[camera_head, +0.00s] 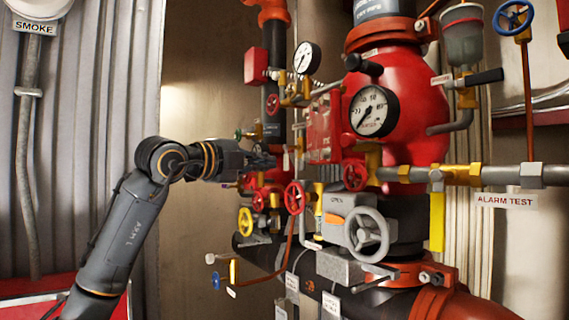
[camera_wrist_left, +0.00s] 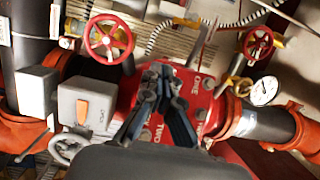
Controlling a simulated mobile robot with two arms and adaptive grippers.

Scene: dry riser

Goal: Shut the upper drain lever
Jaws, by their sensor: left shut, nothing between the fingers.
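My left gripper (camera_head: 268,162) reaches in from the left and is beside the red valve pipework in the middle. In the left wrist view its two fingertips (camera_wrist_left: 166,78) are together and empty, in front of a red part marked "ONE" and "TWO". A lever with a black handle (camera_head: 482,77) sticks out to the right below a grey cup at the upper right, far from the gripper. Another black-handled lever (camera_head: 363,65) is beside the big red body. A yellow lever (camera_head: 437,222) hangs down from the right-hand pipe. I cannot tell which is the upper drain lever.
Pressure gauges (camera_head: 374,111) and (camera_head: 306,58), red handwheels (camera_head: 295,198) and (camera_head: 355,177), and a grey handwheel (camera_head: 367,234) crowd the middle. A blue handwheel (camera_head: 513,17) is at the top right. The wall panel (camera_head: 205,80) above the left arm is clear.

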